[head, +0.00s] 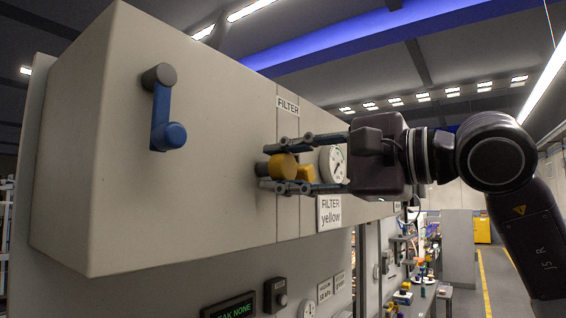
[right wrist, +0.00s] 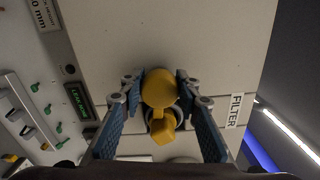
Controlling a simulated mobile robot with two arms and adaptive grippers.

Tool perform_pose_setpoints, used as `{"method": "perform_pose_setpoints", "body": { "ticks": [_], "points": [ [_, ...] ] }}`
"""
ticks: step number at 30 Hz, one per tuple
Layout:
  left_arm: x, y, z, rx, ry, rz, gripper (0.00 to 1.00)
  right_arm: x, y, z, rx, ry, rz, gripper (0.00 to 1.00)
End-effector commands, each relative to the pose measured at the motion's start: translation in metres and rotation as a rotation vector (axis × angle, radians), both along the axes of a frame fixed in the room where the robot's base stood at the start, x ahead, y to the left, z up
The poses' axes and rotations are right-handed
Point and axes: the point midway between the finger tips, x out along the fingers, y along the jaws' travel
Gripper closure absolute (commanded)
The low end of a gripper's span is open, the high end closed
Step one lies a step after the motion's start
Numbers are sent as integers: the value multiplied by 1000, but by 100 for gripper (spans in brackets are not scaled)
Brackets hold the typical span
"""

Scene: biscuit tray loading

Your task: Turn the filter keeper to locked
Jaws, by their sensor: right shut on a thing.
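The filter keeper is a yellow knob (head: 283,167) on the grey cabinet front, below a FILTER label (head: 288,106). A dark round base shows behind it, and a smaller yellow block sticks out beside it. In the right wrist view the keeper (right wrist: 160,88) lies between the two blue-padded fingers, with the yellow block below it. My right gripper (head: 275,164) reaches in from the right, one finger above and one below the keeper, shut on it. The fingers partly cover its edges. My left gripper is in neither view.
A blue crank handle (head: 161,112) hangs down on the cabinet front to the left. A round gauge (head: 334,165) sits just behind the right gripper's fingers, and a "FILTER yellow" label (head: 329,213) is below. A display (head: 230,307) and a knob (head: 275,294) are on the lower panel.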

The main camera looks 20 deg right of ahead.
Motion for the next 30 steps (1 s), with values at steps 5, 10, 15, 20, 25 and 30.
{"method": "perform_pose_setpoints", "body": {
  "ticks": [5, 10, 15, 20, 25, 30],
  "points": [
    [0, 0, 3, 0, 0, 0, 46, 0, 0, 1, -71, -57, -1, 94],
    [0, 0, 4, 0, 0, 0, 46, 0, 0, 0, -110, -88, -1, 94],
    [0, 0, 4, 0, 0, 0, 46, 0, 0, 0, -127, -102, -1, 94],
    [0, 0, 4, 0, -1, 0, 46, 0, 0, 0, -131, -104, -1, 94],
    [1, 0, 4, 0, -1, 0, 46, 0, 0, 0, -131, -104, -1, 94],
    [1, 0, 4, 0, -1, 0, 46, 0, 0, 0, -130, -104, -1, 58]
  ]
}}
